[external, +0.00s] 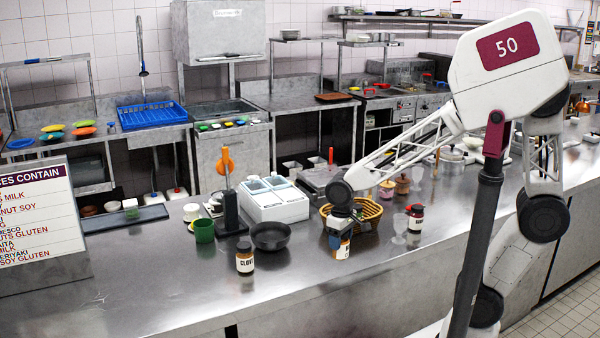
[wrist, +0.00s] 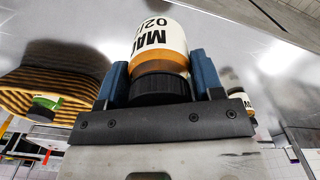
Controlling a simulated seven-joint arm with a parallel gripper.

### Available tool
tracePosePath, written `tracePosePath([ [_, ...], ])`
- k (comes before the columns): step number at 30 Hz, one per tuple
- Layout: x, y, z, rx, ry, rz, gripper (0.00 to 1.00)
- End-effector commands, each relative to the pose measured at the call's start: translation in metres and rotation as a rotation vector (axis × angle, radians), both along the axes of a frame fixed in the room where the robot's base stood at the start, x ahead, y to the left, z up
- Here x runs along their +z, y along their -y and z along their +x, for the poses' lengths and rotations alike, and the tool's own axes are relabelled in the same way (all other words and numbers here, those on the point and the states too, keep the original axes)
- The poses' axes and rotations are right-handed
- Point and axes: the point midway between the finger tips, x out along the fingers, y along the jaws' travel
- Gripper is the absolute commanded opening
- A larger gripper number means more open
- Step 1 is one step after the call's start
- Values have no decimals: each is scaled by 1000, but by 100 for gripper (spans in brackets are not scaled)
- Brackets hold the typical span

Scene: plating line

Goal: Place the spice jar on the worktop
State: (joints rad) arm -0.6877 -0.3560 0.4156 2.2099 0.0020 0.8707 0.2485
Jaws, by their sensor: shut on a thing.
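A spice jar (external: 342,249) with a white label, orange-brown contents and a dark lid is between the blue fingers of my gripper (external: 340,229). In the wrist view, the jar (wrist: 160,45) shows its label, lettered "MA" and "02/", and its black lid lies nearest the palm. My gripper (wrist: 161,78) is shut on the jar near its lid. The jar hangs upright over the steel worktop (external: 300,300), in front of the basket. I cannot tell whether its base touches the worktop.
A wicker basket (external: 369,213) with a green-labelled item stands just behind the jar. A clove jar (external: 244,261), a black pan (external: 271,236) and a green mug (external: 204,231) are to the left. Another jar (external: 416,219) stands to the right. The front of the worktop is clear.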

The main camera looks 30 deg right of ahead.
Motion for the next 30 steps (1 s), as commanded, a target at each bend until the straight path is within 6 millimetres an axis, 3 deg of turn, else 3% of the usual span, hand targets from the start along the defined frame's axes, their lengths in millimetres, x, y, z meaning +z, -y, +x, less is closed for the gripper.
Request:
tracePosePath([
  [16, 29, -89, 85, 7, -3, 5, 30],
  [30, 42, -169, 154, 14, -3, 11, 30],
])
